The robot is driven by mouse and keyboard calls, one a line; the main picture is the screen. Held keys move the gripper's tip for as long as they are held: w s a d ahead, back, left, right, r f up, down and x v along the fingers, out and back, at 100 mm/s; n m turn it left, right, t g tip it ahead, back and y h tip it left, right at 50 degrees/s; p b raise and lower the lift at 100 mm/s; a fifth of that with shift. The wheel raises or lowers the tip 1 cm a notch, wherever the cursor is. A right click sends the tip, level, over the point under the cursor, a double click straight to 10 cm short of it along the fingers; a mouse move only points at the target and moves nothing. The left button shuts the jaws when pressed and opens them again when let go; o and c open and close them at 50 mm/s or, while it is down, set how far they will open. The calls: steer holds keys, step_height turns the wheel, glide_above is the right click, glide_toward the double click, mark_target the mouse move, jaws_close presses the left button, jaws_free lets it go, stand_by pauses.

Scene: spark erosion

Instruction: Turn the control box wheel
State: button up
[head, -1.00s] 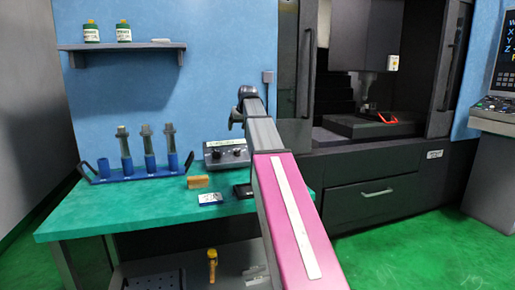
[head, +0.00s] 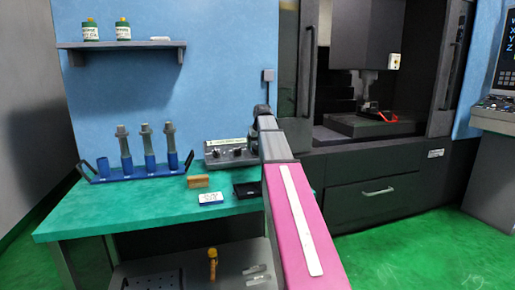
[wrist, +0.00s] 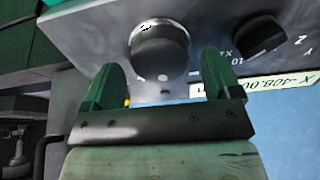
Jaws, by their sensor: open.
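The grey control box (head: 230,153) stands at the back right of the green bench. In the wrist view its face (wrist: 85,30) fills the upper part, with a round silver-rimmed wheel (wrist: 160,48) and a smaller black knob (wrist: 260,36) to its right. My gripper (wrist: 158,68) is open, its two green fingers apart. In that view the wheel lies between and just above the fingertips; I cannot tell whether either finger touches it. In the head view my arm hides the gripper and stands at the box's right end.
A blue rack (head: 140,175) with several tool holders stands left on the bench (head: 110,207). A tan block (head: 198,181), a white card (head: 210,198) and a black tray (head: 246,190) lie before the box. The dark machine (head: 375,200) stands close on the right.

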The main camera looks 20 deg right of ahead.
steer(key=shift+x, duration=0.9)
steer(key=c, duration=0.9)
steer(key=shift+m, duration=0.4)
steer(key=m, duration=0.4)
steer(key=shift+s+f+m, duration=0.1)
steer(key=shift+m, duration=0.3)
steer(key=m, duration=0.5)
steer(key=shift+d, duration=0.1)
steer(key=m, duration=0.5)
steer(key=shift+s+m, duration=0.15)
steer(key=shift+m, duration=0.25)
steer(key=m, duration=0.5)
steer(key=shift+s+f, duration=0.1)
steer(key=shift+m, duration=0.3)
